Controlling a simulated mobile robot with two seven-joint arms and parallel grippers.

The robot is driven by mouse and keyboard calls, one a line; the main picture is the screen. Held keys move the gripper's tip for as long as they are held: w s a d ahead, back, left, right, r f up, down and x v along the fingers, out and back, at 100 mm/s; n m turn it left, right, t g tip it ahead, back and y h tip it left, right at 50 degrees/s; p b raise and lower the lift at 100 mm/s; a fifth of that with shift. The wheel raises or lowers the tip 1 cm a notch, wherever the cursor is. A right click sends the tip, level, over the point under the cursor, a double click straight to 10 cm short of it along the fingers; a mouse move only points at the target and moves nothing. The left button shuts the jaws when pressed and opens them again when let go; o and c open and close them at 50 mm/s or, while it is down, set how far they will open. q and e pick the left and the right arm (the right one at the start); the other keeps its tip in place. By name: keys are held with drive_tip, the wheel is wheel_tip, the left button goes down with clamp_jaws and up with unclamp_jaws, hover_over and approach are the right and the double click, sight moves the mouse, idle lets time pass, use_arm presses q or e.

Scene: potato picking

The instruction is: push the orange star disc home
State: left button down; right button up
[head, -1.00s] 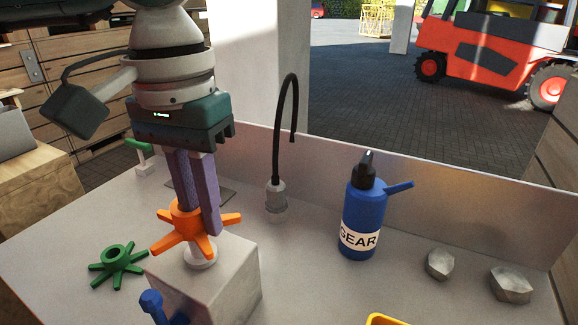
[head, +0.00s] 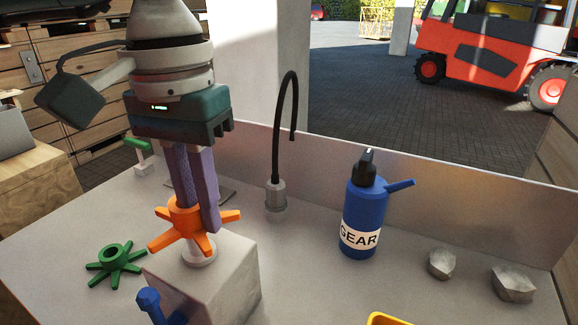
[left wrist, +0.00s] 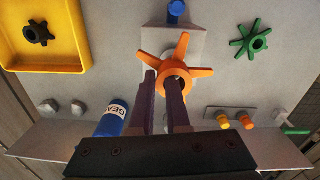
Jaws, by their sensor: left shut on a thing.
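The orange star disc (head: 190,232) sits at the white shaft piece (head: 199,254) on top of the grey block (head: 222,275). My left gripper (head: 198,212) points down from above and is shut on the disc, its purple fingers at the hub. In the left wrist view the disc (left wrist: 183,69) lies at the finger ends, its arms spread over the block (left wrist: 197,42). The disc looks slightly tilted in the head view. I cannot tell whether it touches the block's top. My right gripper is not in view.
A green star disc (head: 116,263) lies left of the block. A blue bolt-like part (head: 158,305) is in front. A blue bottle (head: 361,215), a black curved hose (head: 290,110) and two grey stones (head: 440,264) stand to the right. The yellow tray (left wrist: 75,66) holds a black star part (left wrist: 38,33).

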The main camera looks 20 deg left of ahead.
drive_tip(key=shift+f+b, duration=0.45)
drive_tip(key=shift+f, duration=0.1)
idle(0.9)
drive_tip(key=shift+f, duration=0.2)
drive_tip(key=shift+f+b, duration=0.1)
drive_tip(key=shift+b, duration=0.25)
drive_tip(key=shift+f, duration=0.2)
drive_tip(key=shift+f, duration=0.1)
idle(0.6)
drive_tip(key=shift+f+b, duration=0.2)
drive_tip(key=shift+b, duration=0.25)
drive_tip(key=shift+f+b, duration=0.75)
idle(1.1)
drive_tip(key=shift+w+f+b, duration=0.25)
drive_tip(key=shift+b, duration=0.5)
idle(1.3)
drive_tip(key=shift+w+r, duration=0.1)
